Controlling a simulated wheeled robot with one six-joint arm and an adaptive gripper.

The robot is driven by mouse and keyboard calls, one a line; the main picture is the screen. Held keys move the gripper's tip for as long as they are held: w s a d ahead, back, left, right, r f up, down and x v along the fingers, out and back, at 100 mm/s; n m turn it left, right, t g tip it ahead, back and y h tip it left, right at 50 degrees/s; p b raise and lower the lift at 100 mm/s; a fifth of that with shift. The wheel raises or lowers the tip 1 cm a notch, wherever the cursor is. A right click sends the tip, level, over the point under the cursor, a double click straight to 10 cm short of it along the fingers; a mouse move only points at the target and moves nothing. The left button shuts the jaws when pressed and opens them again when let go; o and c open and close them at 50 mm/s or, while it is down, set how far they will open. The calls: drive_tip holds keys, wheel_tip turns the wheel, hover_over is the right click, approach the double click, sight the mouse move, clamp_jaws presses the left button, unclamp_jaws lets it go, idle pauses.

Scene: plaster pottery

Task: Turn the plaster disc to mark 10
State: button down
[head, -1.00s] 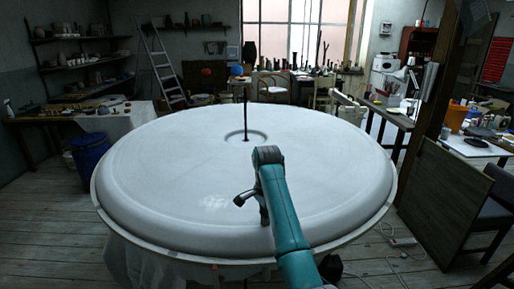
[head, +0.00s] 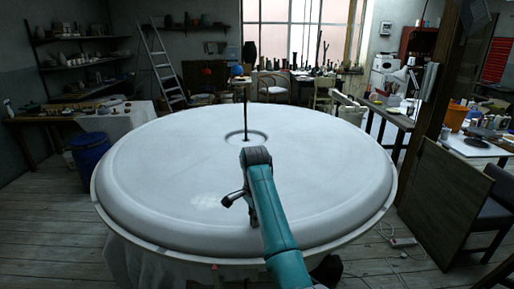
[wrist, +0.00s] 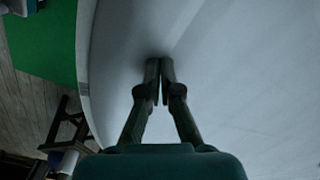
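The plaster disc (head: 160,165) is a large, pale grey-white round slab with a raised rounded rim. It fills the middle of the head view, and its surface also fills most of the wrist view (wrist: 240,90). A thin dark upright rod (head: 245,110) stands in a round recess (head: 258,135) at its centre. I cannot make out any numbered marks. My gripper (head: 228,202) is over the near part of the disc. In the wrist view its fingers (wrist: 160,66) are together, with nothing visible held. The tips are close to the plaster; whether they touch it is unclear.
A blue bin (head: 90,152) stands left of the disc and a stepladder (head: 163,65) behind it. Benches with pots line the back. A wooden panel (head: 444,200) and a chair are at the right. A green patch (wrist: 45,40) shows beyond the disc's edge.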

sight(229, 225)
drive_tip(key=shift+w+a, duration=0.1)
drive_tip(key=shift+a, duration=4.1)
